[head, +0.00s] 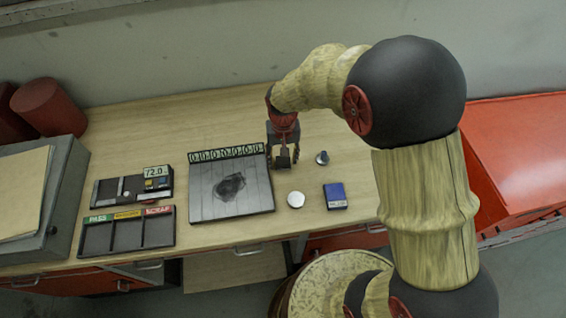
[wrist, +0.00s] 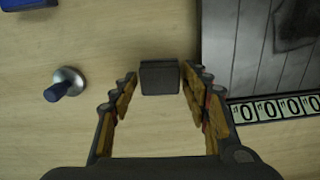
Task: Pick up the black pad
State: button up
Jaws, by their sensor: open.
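The black pad (wrist: 159,78) is a small dark block on the wooden table, seen in the wrist view between the tips of my gripper (wrist: 160,88). Bare gaps show between the pad and both fingers, so the fingers look apart from it. The fingers are spread open, one on each side. In the head view, my gripper (head: 284,160) points down at the table just right of the grey board. There the pad is largely hidden by the fingers and cannot be made out clearly.
The grey board (head: 208,207) with a number strip lies close beside my gripper. A metal knob with a dark blue handle (wrist: 63,86), a white disc (head: 296,199) and a blue box (head: 335,194) are nearby. A sorting tray (head: 126,235) and a display unit (head: 131,187) stand left.

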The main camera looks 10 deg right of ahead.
jog(key=shift+f, duration=0.15)
jog(key=shift+c, duration=1.3)
jog(key=c, duration=0.7)
jog(key=shift+o, duration=0.2)
jog(key=shift+r, duration=0.8)
jog(key=s+d+r+p, duration=0.1)
jog(key=s+d+r, duration=0.2)
jog(key=s+r, duration=0.2)
jog(key=s+d+r+p, duration=0.1)
jog(key=s+d+r, duration=0.2)
jog(key=s+r, duration=0.3)
jog(key=shift+s+d+r, duration=0.2)
jog(key=shift+s+d, duration=0.05)
jog(key=shift+s, duration=0.5)
